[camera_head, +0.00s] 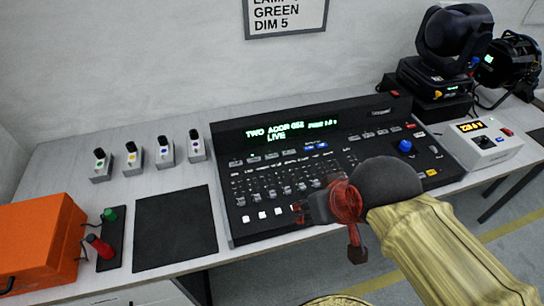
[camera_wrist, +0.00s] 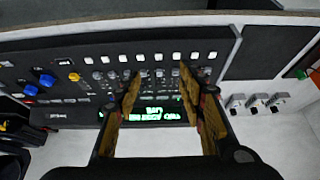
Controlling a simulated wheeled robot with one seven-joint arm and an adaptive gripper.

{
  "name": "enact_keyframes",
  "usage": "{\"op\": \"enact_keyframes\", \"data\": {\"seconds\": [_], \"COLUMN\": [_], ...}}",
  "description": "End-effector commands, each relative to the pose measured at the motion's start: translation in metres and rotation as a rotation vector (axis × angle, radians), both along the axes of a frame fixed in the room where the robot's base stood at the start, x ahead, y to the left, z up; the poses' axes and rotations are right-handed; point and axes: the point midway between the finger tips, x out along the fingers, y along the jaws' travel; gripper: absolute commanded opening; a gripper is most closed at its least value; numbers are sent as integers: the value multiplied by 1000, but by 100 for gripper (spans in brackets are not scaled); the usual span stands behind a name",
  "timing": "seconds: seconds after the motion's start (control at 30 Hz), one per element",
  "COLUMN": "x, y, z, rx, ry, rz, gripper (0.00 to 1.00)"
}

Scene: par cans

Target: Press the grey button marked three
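The black lighting console (camera_head: 222,200) lies on the table, its display lit with green text reading "TWO ... LIVE". It has a row of light keys (camera_head: 271,156) below the display and white square buttons (camera_head: 262,215) along the near edge. Markings on them are too small to read, so I cannot tell which is three. My gripper (camera_head: 303,207) is over the near middle of the console, hiding some of its front row. In the wrist view the console appears upside down, with the white buttons (camera_wrist: 141,57) beyond my fingertips. My gripper (camera_wrist: 161,76) is open and empty.
Several small switch boxes (camera_head: 165,153), a black mat (camera_head: 174,228), an orange case (camera_head: 38,240) and a red-and-green handled tool strip (camera_head: 110,240) are to the left. A white box with a display (camera_head: 482,143) and moving-head lamp (camera_head: 452,35) stand right.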

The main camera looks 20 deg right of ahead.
Motion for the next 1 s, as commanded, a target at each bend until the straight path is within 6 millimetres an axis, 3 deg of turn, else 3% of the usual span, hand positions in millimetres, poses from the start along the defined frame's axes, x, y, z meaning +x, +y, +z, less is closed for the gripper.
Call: {"op": "enact_keyframes", "data": {"seconds": [0.7,1.0], "x": [0,0], "y": [0,0], "z": [0,0], "rx": [0,0], "ry": [0,0], "rz": [0,0], "gripper": [0,0]}}
